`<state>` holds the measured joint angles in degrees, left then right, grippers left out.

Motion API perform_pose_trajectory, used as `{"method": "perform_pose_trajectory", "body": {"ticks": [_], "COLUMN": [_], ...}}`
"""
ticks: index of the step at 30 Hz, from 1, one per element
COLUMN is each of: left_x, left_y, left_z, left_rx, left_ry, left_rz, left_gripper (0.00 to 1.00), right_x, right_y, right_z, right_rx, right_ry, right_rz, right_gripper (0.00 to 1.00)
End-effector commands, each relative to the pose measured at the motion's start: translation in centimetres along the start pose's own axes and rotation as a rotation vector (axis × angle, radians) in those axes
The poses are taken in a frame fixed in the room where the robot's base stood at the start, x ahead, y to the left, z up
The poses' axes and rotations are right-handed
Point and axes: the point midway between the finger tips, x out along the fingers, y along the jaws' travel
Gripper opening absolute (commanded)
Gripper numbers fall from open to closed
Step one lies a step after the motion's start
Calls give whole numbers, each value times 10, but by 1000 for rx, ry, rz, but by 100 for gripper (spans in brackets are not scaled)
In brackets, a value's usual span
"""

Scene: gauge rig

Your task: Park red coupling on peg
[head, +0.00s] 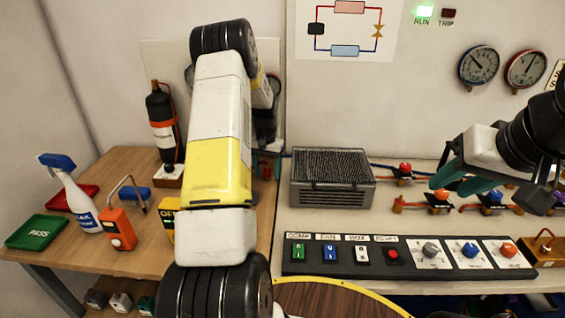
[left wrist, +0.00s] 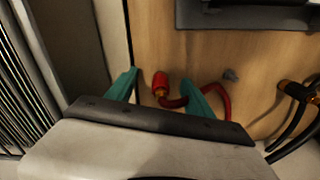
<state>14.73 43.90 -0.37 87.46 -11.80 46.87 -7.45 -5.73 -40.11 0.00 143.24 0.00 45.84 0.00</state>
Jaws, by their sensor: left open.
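The red coupling (left wrist: 160,84), on a red hose, is in the left wrist view against a wooden surface. My left gripper (left wrist: 160,92) is open, with one teal finger on each side of the coupling; I cannot tell whether either touches it. In the head view my left gripper (head: 267,164) is mostly hidden behind my left arm, with a bit of red between its fingers. A small grey stub, perhaps the peg (left wrist: 230,75), stands right of the coupling. My right gripper (head: 456,185) hangs over the right bench, fingers apart and seemingly empty.
A dark coupling with a black hose (left wrist: 295,90) lies at the right of the left wrist view. A grey meshed box (head: 332,180) stands right of my left arm. A switch panel (head: 400,257) lies in front.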

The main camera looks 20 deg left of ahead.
Motion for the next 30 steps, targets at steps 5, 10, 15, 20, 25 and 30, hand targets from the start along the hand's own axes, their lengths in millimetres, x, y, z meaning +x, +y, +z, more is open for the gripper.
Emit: {"method": "perform_pose_trajectory", "body": {"ticks": [5,10,15,20,25,30], "left_x": [0,-16,-46,-68,-78,-78], "left_y": [0,0,0,0,0,0], "left_z": [0,-1,-1,-1,0,0], "left_rx": [0,0,0,0,0,0], "left_ry": [0,3,3,2,1,0], "left_rz": [0,-1,-1,-1,0,0], "left_gripper": [61,61,61,61,61,61], "right_x": [0,0,0,0,0,0], "right_y": [0,0,0,0,0,0], "right_z": [0,0,0,0,0,0], "right_rx": [0,0,0,0,0,0], "right_ry": [0,0,0,0,0,0], "right_rz": [0,0,0,0,0,0], "right_gripper": [36,36,36,36,36,36]}}
